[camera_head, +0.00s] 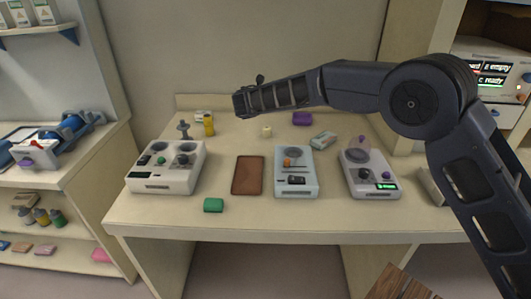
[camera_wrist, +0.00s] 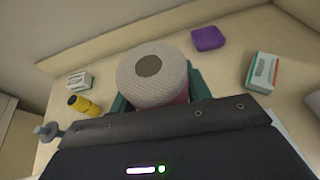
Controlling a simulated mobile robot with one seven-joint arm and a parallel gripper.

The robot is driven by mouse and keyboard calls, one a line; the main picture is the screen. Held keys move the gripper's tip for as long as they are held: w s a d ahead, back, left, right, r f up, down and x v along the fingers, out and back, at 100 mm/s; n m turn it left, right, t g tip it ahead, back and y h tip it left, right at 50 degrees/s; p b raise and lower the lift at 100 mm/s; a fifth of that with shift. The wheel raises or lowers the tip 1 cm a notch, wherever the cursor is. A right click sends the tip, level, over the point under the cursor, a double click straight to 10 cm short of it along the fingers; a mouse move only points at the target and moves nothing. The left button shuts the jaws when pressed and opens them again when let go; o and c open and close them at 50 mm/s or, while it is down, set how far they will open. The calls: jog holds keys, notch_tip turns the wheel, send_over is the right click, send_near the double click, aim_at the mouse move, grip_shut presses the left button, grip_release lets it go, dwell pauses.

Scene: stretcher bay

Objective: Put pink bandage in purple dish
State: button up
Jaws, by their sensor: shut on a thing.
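My gripper (camera_wrist: 160,94) is shut on a roll of bandage (camera_wrist: 153,70), its teal fingers on either side. The roll's near face is pale and woven with a brown core, and a strip of pink shows low on its side. A purple item (camera_wrist: 208,37) lies on the table beyond and to the right, apart from the roll; it also shows at the back of the table in the head view (camera_head: 302,118). I cannot tell whether it is a hollow dish.
Several devices, a brown tray (camera_head: 248,175) and a green block (camera_head: 213,205) occupy the front.

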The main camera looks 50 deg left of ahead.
aim_at(260, 150)
notch_tip(260, 150, down, 20)
jog(key=shift+a+f, duration=0.1)
dwell(0.5)
jog(key=shift+f, duration=0.15)
jog(key=o, duration=1)
jog(key=shift+o, duration=0.2)
jog(key=shift+s+r, duration=0.15)
jog(key=shift+r, duration=0.1)
jog(key=v, duration=1.2)
jog(key=shift+f, duration=0.15)
